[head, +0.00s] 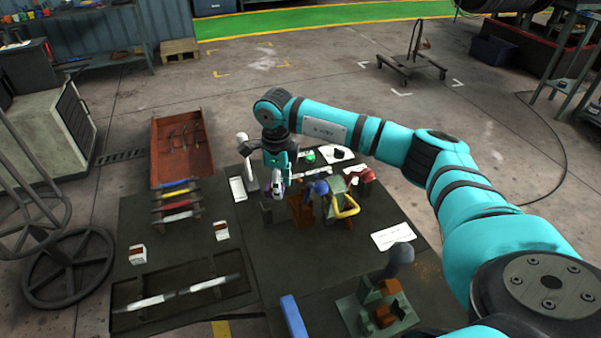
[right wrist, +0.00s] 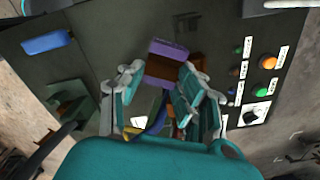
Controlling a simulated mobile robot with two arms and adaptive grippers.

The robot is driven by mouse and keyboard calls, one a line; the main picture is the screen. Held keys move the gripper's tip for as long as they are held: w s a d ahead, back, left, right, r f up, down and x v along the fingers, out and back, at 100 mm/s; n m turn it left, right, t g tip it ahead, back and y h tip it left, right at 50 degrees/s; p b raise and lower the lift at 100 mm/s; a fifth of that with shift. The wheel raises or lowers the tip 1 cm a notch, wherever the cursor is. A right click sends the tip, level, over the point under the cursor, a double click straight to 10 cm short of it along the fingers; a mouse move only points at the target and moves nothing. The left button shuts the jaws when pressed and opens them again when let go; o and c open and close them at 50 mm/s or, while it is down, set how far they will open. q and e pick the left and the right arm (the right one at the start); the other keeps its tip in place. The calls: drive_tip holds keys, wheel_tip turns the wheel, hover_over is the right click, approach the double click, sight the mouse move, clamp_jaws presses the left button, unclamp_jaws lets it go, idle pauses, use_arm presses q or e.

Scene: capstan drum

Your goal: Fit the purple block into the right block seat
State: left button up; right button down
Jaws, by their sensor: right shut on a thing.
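The purple block (right wrist: 167,49) sits between the fingers of my right gripper (right wrist: 160,76) in the right wrist view. In the head view my right gripper (head: 278,188) points down over the dark table, and only a sliver of the purple block (head: 266,187) shows beside its fingers. The gripper is shut on the block. A brown upright piece (head: 303,211) stands just right of the gripper in the head view. I cannot tell which piece is the right block seat; the fingers hide the block's underside. My left gripper is not in view.
Blue (head: 319,187), yellow (head: 347,209) and red (head: 363,175) handled parts crowd the right side of the gripper. A green-grey fixture (head: 352,312) and a blue bar (head: 293,317) are nearer. A rusty tray (head: 206,143) is at left. The table front of the gripper is clear.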

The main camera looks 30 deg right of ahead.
drive_tip(key=w+d+f+m, duration=0.35)
drive_tip(key=d+m, duration=0.45)
drive_tip(key=m, duration=0.5)
use_arm(q)
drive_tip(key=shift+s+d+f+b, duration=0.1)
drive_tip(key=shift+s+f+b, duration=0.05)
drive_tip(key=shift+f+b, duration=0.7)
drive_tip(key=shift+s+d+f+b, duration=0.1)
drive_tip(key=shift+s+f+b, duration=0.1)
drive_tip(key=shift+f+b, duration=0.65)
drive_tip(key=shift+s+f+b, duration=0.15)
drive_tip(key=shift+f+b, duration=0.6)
drive_tip(key=shift+b, duration=0.1)
use_arm(e)
drive_tip(key=shift+s+d+f, duration=0.1)
drive_tip(key=shift+s+f, duration=0.05)
drive_tip(key=shift+f, duration=1.95)
drive_tip(key=shift+s+f, duration=0.15)
drive_tip(key=shift+f, duration=1.95)
drive_tip(key=c, duration=0.8)
unclamp_jaws()
wheel_tip(320, 180, up, 12)
